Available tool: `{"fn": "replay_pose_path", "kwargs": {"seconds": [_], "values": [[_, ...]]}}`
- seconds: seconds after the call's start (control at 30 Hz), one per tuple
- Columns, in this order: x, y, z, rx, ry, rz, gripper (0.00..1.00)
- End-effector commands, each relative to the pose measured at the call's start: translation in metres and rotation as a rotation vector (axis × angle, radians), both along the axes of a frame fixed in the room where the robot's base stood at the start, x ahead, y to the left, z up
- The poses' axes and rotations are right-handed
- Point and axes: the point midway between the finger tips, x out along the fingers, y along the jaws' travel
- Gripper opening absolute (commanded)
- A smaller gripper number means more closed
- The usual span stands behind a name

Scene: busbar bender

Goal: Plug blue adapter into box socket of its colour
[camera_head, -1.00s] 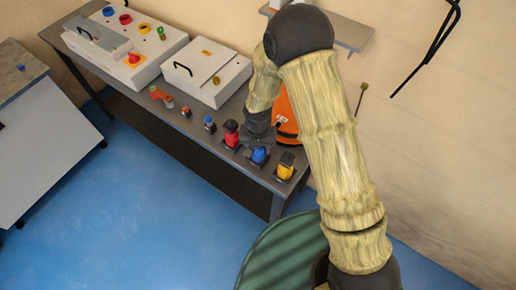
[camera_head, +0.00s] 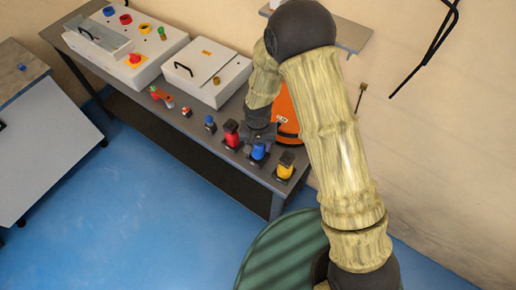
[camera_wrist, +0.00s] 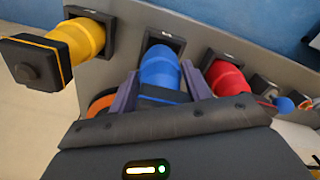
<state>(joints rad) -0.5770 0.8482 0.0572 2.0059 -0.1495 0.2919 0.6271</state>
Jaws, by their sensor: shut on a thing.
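The blue adapter (camera_head: 258,152) stands in its black square holder near the front edge of the bench, between the red adapter and the yellow adapter. My gripper (camera_head: 259,138) is over it from above and behind. In the wrist view, my gripper (camera_wrist: 160,88) has its two purple-grey fingers on either side of the blue adapter (camera_wrist: 160,70), shut on its black-banded end. The adapter's other end still meets the dark holder (camera_wrist: 165,40). The white box (camera_head: 143,62) at the far left end of the bench has coloured round parts on top, including a blue ring socket (camera_head: 109,11).
The red adapter (camera_head: 231,132) and yellow adapter (camera_head: 285,166) stand close on either side. Smaller coloured parts (camera_head: 210,124) lie farther left along the bench (camera_head: 190,128). A lidded white box (camera_head: 206,76) stands behind them. An orange object (camera_head: 287,115) is close behind my gripper.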

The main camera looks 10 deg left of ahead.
Motion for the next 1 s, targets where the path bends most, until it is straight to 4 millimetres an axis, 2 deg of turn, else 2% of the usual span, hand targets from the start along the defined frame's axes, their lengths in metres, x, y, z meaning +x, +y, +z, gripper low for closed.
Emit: {"fn": "replay_pose_path", "kwargs": {"seconds": [0.1,0.5,0.87,1.0], "values": [[0.000,0.000,0.014,0.001,-0.002,0.000,0.21],[0.000,0.000,0.044,0.000,-0.001,0.000,0.21],[0.000,0.000,0.045,0.000,-0.001,0.000,0.21],[0.000,0.000,0.054,0.000,-0.001,0.000,0.21]]}}
